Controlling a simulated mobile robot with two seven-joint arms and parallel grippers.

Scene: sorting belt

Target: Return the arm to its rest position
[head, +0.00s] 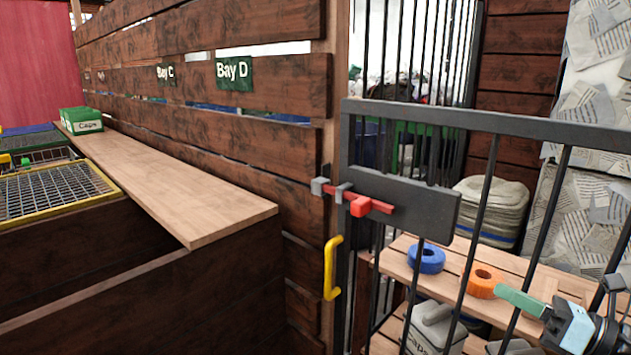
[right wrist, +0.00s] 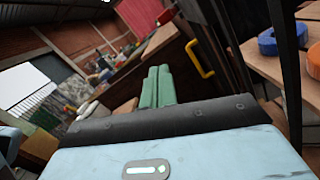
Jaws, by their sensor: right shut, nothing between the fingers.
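My right gripper (head: 500,289) is at the lower right of the head view, its green fingers closed together and empty. The fingers point left, towards the barred gate (head: 402,200). In the right wrist view the two green fingers (right wrist: 158,72) lie side by side with nothing between them. My left gripper is in neither view.
The black gate has a red latch (head: 360,206); a yellow handle (head: 331,268) is left of it. Behind the bars, a wooden shelf (head: 402,247) holds a blue ring (head: 426,258) and an orange ring (head: 485,281). A wooden ledge (head: 190,195) runs along the plank wall.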

